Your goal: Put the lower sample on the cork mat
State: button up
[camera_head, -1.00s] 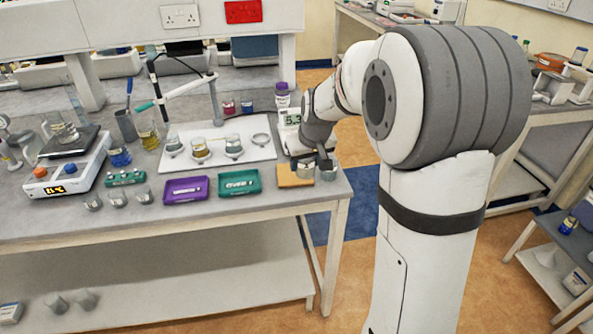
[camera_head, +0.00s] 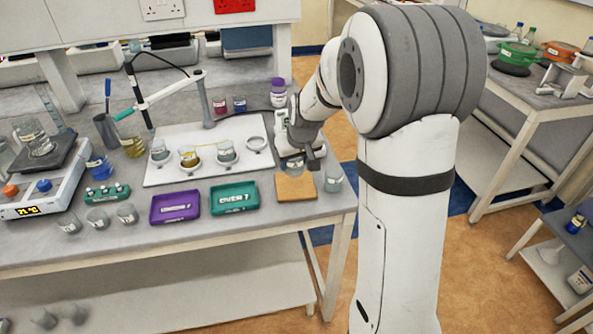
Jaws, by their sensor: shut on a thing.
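The cork mat (camera_head: 295,188) lies at the right end of the bench, tan and bare on its visible front part. My gripper (camera_head: 302,158) is just behind and above its back edge, shut on a small glass beaker (camera_head: 291,163), mostly hidden by the fingers. Whether that beaker touches anything below it is not clear. Another small glass beaker (camera_head: 334,179) stands upright just right of the mat, by the bench edge. Which sample is the lower one cannot be told from this view.
A teal tray (camera_head: 234,198) marked "OVER ?" and a purple tray (camera_head: 175,207) lie left of the mat. A white board (camera_head: 165,178) with several beakers and a ring lies behind them. Several small beakers (camera_head: 98,218) stand farther left. The bench's right edge is close.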

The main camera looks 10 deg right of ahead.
aim_at(295, 172)
notch_tip(295, 172, down, 4)
jog(key=shift+d+f, duration=0.1)
jog(key=shift+f, duration=0.1)
jog(key=shift+s+r, duration=0.1)
jog(key=shift+s, duration=0.05)
jog(key=o, duration=0.5)
jog(key=shift+f, duration=0.2)
jog(key=o, duration=0.5)
jog(key=shift+r, duration=0.1)
